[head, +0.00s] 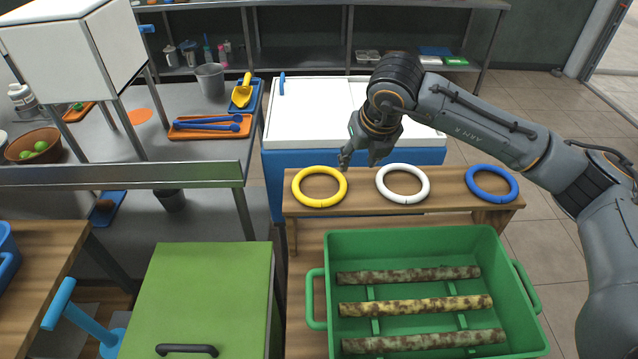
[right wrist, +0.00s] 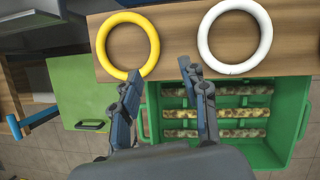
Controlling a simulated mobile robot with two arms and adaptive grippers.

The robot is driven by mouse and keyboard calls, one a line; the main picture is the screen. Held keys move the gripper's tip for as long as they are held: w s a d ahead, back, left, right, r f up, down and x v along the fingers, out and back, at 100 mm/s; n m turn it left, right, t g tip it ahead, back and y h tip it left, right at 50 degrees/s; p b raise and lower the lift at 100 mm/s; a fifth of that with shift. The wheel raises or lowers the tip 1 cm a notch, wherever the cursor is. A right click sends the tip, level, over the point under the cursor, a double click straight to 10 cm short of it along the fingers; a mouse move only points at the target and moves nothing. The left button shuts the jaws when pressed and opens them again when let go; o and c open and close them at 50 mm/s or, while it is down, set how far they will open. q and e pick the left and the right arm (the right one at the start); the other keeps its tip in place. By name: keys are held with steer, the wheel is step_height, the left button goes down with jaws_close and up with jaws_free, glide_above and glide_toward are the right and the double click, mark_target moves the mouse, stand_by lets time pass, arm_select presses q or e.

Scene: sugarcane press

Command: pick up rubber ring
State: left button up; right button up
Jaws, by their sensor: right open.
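Three rubber rings lie flat in a row on a narrow wooden bench (head: 450,206): a yellow ring (head: 297,190) at the left, a white ring (head: 381,186) in the middle and a blue ring (head: 471,181) at the right. My right gripper (head: 358,160) is open and empty above the bench, between the yellow and white rings. In the right wrist view its fingers (right wrist: 163,82) point toward the bench, with the yellow ring (right wrist: 97,45) ahead to the left and the white ring (right wrist: 203,42) ahead to the right. My left gripper is not in view.
A green crate (head: 318,268) with several cane pieces stands in front of the bench. A green box (head: 205,290) with a black handle is left of it. A blue and white cooler (head: 330,108) stands behind the bench. A steel table (head: 195,176) is at the left.

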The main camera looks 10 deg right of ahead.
glide_above(344, 183)
steer(key=s, duration=0.3)
steer(key=f, duration=0.2)
steer(key=d+f, duration=0.1)
steer(key=f, duration=0.1)
steer(key=shift+w+f, duration=0.15)
steer(key=shift+f, duration=0.2)
steer(key=p+x, duration=0.1)
steer(key=x, duration=0.1)
steer(key=a+p+x, duration=0.1)
steer(key=x, duration=0.1)
steer(key=shift+w+f, duration=0.25)
steer(key=shift+f, duration=0.05)
steer(key=shift+w+f, duration=0.1)
steer(key=shift+f, duration=0.2)
jaws_close()
